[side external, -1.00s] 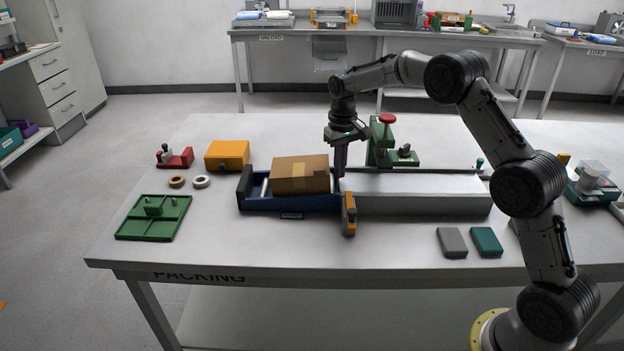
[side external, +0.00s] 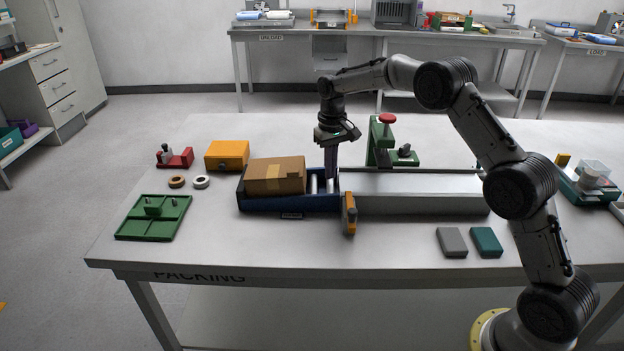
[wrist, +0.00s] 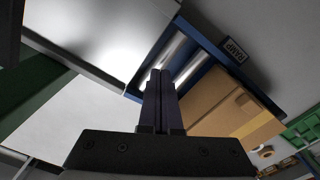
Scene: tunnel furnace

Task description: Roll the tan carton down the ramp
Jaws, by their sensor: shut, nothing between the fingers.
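The tan carton (side external: 275,176) sits on the left part of the blue roller ramp (side external: 290,204), at its left end. Bare metal rollers show to the carton's right. My gripper (side external: 331,178) is shut and empty, pointing down over the right part of the ramp, with a gap between it and the carton. In the wrist view, the shut fingers (wrist: 160,85) reach over the ramp beside the rollers, and the carton (wrist: 232,105) lies to their right. The fingertips' exact height over the rollers is hard to tell.
A long grey furnace housing (side external: 415,192) adjoins the ramp on the right, with an orange-and-grey latch (side external: 349,213) at its front corner. A green press with a red knob (side external: 383,145) stands behind. An orange box (side external: 227,155) and green tray (side external: 154,217) lie left.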

